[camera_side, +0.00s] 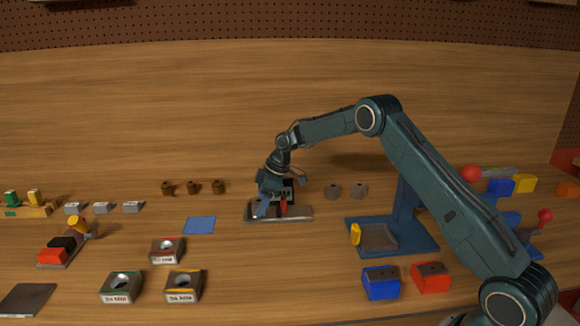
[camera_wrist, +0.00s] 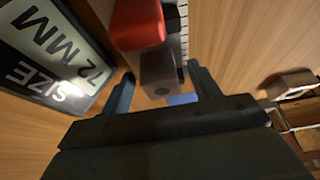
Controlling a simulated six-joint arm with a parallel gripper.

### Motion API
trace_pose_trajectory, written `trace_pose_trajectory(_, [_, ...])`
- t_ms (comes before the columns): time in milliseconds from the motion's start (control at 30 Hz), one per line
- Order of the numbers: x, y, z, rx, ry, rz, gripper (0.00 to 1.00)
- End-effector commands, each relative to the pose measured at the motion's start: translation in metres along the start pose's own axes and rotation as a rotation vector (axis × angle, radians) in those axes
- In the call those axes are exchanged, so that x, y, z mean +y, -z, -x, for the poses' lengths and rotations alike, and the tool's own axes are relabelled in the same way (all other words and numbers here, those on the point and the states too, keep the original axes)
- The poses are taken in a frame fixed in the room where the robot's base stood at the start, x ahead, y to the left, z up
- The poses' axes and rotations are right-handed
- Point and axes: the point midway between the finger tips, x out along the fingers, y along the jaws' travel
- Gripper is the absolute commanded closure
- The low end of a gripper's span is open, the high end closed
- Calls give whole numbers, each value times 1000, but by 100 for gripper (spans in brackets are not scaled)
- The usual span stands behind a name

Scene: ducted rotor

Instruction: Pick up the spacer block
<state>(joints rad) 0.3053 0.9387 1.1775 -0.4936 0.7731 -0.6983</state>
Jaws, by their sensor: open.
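No part is clearly marked as the spacer block; three small grey blocks (camera_side: 101,207) stand in a row at the left in the side view and may include it. My gripper (camera_side: 274,200) points down over a grey base plate (camera_side: 297,213), well to the right of them. In the wrist view its fingers (camera_wrist: 162,85) are apart. A grey part with a red top (camera_wrist: 140,25) shows beyond and between them; contact cannot be told. My gripper hides part of this station in the side view.
A blue mat (camera_side: 199,225) and labelled grey holders (camera_side: 167,251) lie left of the station. Small brown pieces (camera_side: 193,188) stand behind. A blue fixture (camera_side: 418,241) and blue and red blocks (camera_side: 431,278) are at right. The front middle table is clear.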

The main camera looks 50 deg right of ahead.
Motion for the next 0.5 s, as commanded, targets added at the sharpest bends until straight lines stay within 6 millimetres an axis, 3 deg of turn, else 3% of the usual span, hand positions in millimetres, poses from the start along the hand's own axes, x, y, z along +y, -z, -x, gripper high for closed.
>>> trace_pose_trajectory(500, [0,0,-8,0,-1,0,38])
